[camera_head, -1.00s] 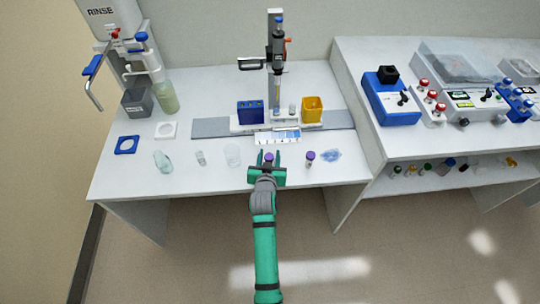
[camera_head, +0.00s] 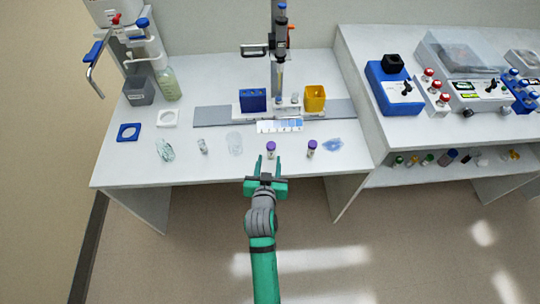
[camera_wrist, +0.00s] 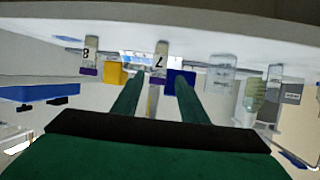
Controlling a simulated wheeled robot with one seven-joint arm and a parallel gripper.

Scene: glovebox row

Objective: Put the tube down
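A small tube with a purple cap (camera_head: 271,149) stands upright on the white bench near its front edge. In the wrist view, which is upside down, this tube (camera_wrist: 160,62) shows the number 7. My gripper (camera_head: 271,162) is open and empty, just in front of the tube, with its two fingers pointing at it. In the wrist view the gripper (camera_wrist: 159,80) shows a clear gap between its fingers, and the tube is beyond the tips. A second purple-capped tube (camera_head: 311,148), marked 8 in the wrist view (camera_wrist: 90,55), stands to the right.
A clear cup (camera_head: 234,143), a small vial (camera_head: 202,146) and a tilted glass piece (camera_head: 165,150) stand to the left. A blue glove-like patch (camera_head: 333,145) lies at right. Behind are a blue rack (camera_head: 253,101), a yellow bin (camera_head: 315,99) and a labelled strip (camera_head: 279,126).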

